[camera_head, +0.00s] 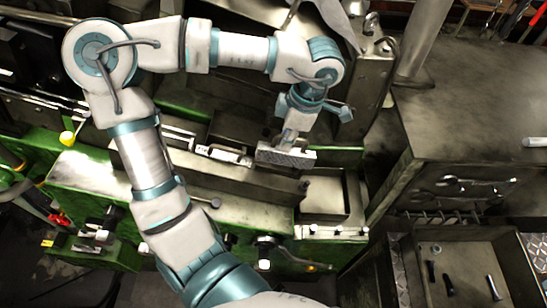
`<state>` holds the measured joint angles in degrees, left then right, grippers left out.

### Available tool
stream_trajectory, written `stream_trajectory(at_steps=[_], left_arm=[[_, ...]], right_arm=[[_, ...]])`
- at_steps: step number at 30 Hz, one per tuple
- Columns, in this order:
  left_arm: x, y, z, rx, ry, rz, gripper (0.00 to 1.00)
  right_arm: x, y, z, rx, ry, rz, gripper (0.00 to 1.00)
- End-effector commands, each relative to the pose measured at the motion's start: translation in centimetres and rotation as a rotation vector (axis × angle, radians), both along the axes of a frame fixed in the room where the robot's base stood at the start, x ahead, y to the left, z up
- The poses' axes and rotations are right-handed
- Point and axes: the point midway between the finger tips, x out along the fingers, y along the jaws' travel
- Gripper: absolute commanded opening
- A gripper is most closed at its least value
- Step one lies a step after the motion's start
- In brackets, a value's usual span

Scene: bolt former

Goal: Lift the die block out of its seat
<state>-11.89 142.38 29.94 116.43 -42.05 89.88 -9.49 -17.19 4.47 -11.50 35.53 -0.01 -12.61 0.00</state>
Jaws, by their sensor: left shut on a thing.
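The die block (292,158) is a grey, flat-sided metal block near the middle of the head camera view. My left gripper (284,143) points down from above and is shut on its upper edge. The block is at the back of the machine's long metal channel, just behind the front wall (245,181). Its underside and the seat are hidden, so I cannot tell whether it touches the seat. My right gripper is not in view.
The green machine body (85,180) has knobs and levers along its front. An empty rectangular recess (326,198) lies right of the block. A grey workbench (470,110) stands at right, with a tray (460,238) of bolts below it.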

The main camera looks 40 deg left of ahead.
Motion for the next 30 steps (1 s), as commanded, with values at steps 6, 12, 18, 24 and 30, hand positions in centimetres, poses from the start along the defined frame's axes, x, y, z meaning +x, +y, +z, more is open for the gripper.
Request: stream_trajectory(at_steps=[6,12,18,24,30], left_arm=[[-1.1,-0.9,0.8,-0.042,-0.039,-0.001,0.00],[-2.0,-1.7,1.5,-0.081,-0.072,0.000,0.00],[-3.0,-2.6,2.1,-0.118,-0.104,-0.001,0.00],[-4.0,-3.4,2.8,-0.156,-0.136,0.000,0.00],[-4.7,-4.0,3.2,-0.182,-0.158,0.000,0.00]], right_arm=[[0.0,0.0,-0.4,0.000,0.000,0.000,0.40],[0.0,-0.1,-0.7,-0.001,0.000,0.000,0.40],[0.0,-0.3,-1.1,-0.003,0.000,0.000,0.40],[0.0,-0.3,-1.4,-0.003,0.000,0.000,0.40],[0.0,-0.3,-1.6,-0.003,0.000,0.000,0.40]])
